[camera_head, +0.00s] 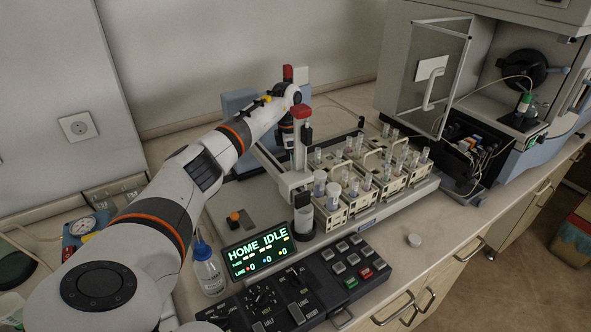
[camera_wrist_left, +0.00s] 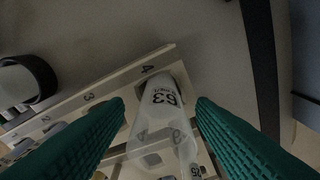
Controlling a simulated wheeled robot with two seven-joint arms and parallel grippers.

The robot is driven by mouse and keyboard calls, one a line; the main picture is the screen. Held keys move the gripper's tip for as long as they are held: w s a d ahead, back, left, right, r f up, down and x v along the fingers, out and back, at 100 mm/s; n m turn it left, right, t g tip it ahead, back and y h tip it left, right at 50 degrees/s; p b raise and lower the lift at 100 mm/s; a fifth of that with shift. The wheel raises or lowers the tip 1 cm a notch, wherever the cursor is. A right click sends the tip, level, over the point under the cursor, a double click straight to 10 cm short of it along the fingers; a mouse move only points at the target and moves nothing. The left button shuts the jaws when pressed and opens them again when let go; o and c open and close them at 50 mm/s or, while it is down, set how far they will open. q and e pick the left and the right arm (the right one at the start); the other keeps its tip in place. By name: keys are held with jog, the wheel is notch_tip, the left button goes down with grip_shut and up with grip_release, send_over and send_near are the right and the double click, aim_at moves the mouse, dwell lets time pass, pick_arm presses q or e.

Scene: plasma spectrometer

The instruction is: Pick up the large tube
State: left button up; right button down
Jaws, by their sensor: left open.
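A large translucent tube (camera_wrist_left: 160,110) with dark printed marks stands in a rack (camera_wrist_left: 105,92) by the number 4 in the left wrist view. My left gripper (camera_wrist_left: 160,106) is open, with one green finger on each side of this tube. I cannot tell whether either finger touches it. In the head view my left arm reaches over to the back left of the racks, and its fingers are hidden there. Two wide, pale-capped tubes, one of them here (camera_head: 333,194), stand at the front left of the racks (camera_head: 392,186). My right gripper is not in view.
A grey post with a red top (camera_head: 301,130) stands close beside my left wrist. A lit display (camera_head: 258,254), a keypad (camera_head: 352,262) and a wash bottle (camera_head: 208,270) are in front. An instrument with an open door (camera_head: 437,75) stands at the right. The counter at front right is mostly clear.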

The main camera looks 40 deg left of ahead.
pick_arm(q)
jog(key=shift+f, duration=0.3)
jog(key=c, duration=1.1)
jog(key=shift+r, duration=0.15)
